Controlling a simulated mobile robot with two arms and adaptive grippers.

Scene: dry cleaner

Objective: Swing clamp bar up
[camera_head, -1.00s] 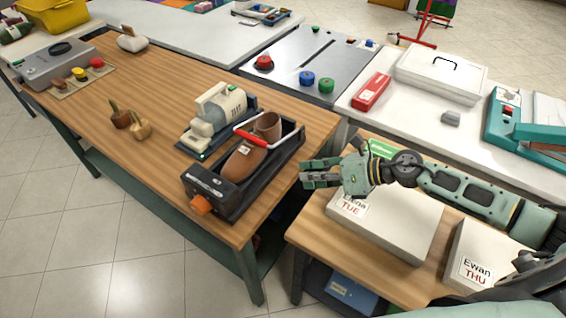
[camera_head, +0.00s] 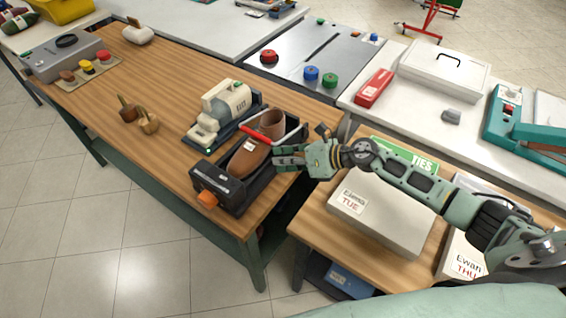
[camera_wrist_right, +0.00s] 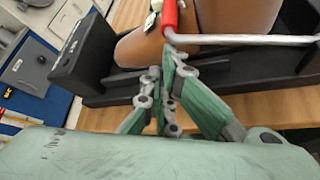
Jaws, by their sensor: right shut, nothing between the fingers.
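The clamp bar (camera_head: 255,139) is a metal bar with a red grip, lying low across a brown shoe (camera_head: 252,156) in a black cradle (camera_head: 231,198) on the wooden bench. In the right wrist view the red grip (camera_wrist_right: 170,18) and the metal rod (camera_wrist_right: 245,39) cross just beyond my fingertips. My right gripper (camera_head: 279,156) is shut and empty at the cradle's right side. In the right wrist view its fingertips (camera_wrist_right: 168,62) are close under the red grip; I cannot tell whether they touch it. My left gripper is not in view.
A cream machine (camera_head: 228,104) stands close behind the cradle. Two wooden-handled brushes (camera_head: 147,121) lie to its left. An orange knob (camera_head: 207,199) sticks out of the cradle's front.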

